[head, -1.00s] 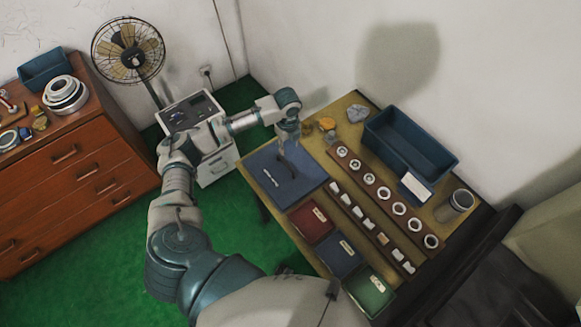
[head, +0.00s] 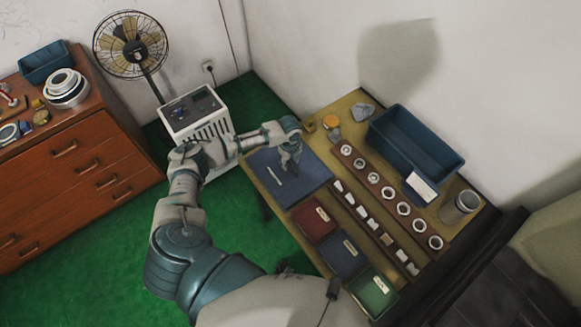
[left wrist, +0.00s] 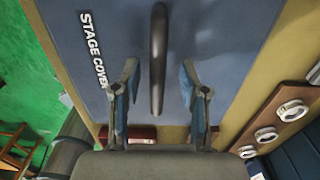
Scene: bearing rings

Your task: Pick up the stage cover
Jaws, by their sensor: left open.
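The stage cover (head: 303,188) is a flat blue panel lying at the left end of the wooden table. In the left wrist view the stage cover (left wrist: 225,30) bears white "STAGE COVER" lettering and a dark bar handle (left wrist: 158,40). My left gripper (head: 291,167) is just over the panel, pointing down, and hides the handle in the head view. In the left wrist view my left gripper (left wrist: 158,78) is open, with the near part of the handle between its two fingers and a gap on both sides. My right gripper does not show.
Red (head: 315,222), blue (head: 340,257) and green (head: 372,294) bins line the table's front side. Two racks of rings and small parts stand behind them. A deep blue bin (head: 415,150), a metal cup (head: 461,207) and a grey stone (head: 363,112) are farther back.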

